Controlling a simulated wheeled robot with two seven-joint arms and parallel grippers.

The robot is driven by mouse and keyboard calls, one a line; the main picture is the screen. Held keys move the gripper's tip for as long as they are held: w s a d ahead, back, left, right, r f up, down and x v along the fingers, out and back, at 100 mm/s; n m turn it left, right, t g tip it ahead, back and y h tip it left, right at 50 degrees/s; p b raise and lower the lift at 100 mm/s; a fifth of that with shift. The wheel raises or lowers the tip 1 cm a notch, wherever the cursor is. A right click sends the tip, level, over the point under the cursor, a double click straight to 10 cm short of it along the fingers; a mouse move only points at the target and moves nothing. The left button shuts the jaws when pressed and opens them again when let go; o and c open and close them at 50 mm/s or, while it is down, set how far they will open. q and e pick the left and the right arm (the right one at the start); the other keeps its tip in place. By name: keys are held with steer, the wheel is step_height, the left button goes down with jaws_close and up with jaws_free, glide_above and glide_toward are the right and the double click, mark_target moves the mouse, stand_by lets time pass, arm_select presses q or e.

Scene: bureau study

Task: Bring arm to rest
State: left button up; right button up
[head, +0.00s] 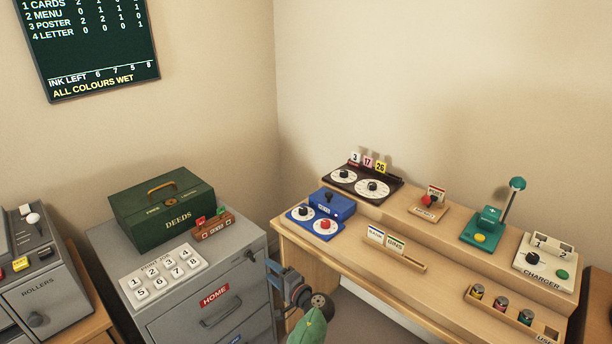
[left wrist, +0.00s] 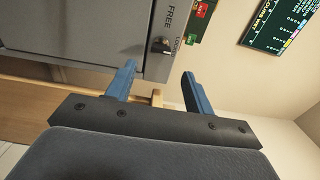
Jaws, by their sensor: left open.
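My left gripper (head: 277,274) is in the lower middle of the head view, in front of the grey cabinet's right side and left of the wooden desk. Its blue fingers also show in the left wrist view (left wrist: 162,88), spread apart with nothing between them. A black lock knob (left wrist: 161,46) on the grey cabinet (left wrist: 80,30), beside the words FREE and LOCK, lies beyond the fingertips and apart from them. My right gripper is in neither view.
The grey cabinet (head: 180,322) carries a green DEEDS box (head: 165,210) and a numbered button panel (head: 163,278). The desk (head: 380,293) holds dials (head: 362,184), a blue device (head: 330,204), a teal device (head: 486,226) and a charger (head: 545,262). A gap lies between cabinet and desk.

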arm_select(q)
steer(key=s+d+r+n+g+h+p, duration=0.1)
steer(key=s+d+r+n+g+h, duration=0.15)
steer(key=s+h, duration=0.8)
steer(key=s+d+r+n+g+h, duration=0.1)
steer(key=s+d+n+g+h, duration=0.3)
steer(key=s, duration=1.1)
steer(key=s+a+f+g+p, duration=0.1)
steer(key=s+a+f, duration=0.1)
steer(key=s, duration=0.8)
steer(key=s+a+f+m+g+h, duration=0.1)
steer(key=s+f, duration=0.3)
steer(key=s, duration=0.6)
steer(key=shift+a+f+p, duration=0.2)
steer(key=shift+a+p, duration=0.15)
steer(key=shift+p, duration=0.05)
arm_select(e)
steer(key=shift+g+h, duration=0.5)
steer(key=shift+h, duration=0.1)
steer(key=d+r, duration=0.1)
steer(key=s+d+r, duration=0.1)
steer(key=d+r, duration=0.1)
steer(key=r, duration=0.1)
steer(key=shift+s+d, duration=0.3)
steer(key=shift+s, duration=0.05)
arm_select(q)
steer(key=shift+h, duration=0.25)
